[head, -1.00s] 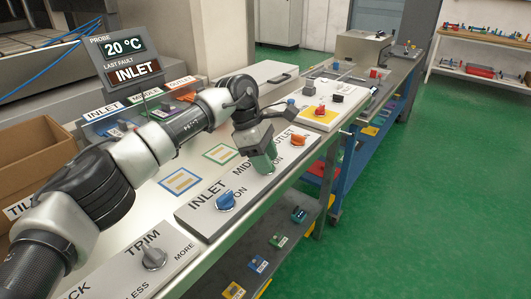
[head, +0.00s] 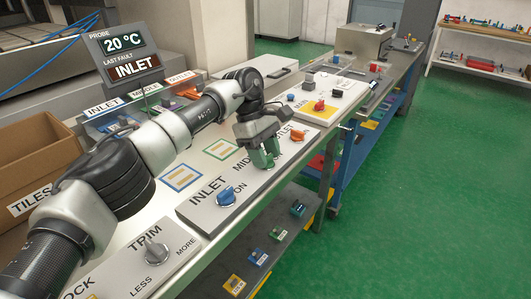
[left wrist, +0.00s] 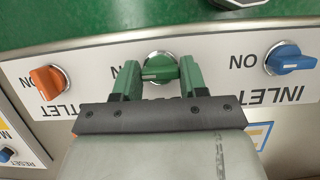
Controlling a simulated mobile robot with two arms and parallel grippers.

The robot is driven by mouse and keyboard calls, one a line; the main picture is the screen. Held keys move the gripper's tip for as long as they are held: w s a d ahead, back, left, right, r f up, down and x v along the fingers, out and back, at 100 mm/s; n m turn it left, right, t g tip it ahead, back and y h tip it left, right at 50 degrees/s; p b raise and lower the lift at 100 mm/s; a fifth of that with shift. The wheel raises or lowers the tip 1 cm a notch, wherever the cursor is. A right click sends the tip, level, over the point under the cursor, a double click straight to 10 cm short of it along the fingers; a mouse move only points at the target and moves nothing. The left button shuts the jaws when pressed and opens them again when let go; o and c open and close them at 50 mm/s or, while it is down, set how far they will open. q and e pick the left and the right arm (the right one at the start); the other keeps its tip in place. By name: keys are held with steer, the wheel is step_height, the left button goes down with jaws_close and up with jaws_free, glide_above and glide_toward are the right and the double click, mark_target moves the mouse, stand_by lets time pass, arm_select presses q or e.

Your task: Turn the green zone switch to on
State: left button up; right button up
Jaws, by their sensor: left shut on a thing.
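The green zone switch (left wrist: 160,68) is a round knob with a green handle on the white panel, between the INLET and OUTLET switches. In the left wrist view its handle lies roughly crosswise between the green fingers of my left gripper (left wrist: 160,80), which is shut on it. In the head view the left gripper (head: 262,158) stands over the panel's middle and mostly hides the green switch. The ON mark beside it shows in the left wrist view; the fingers partly cover the zone label. My right gripper is not in view.
The blue INLET switch (head: 226,196) and orange OUTLET switch (head: 297,136) flank it on the same panel. A grey TRIM knob (head: 156,252) stands nearer. A display (head: 125,55) reads 20 °C and INLET. A tile box (head: 35,165) is at left.

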arm_select(q)
steer(key=o, duration=0.9)
steer(key=shift+p+v, duration=0.85)
steer(key=shift+v, duration=4.55)
steer(key=shift+f, duration=0.1)
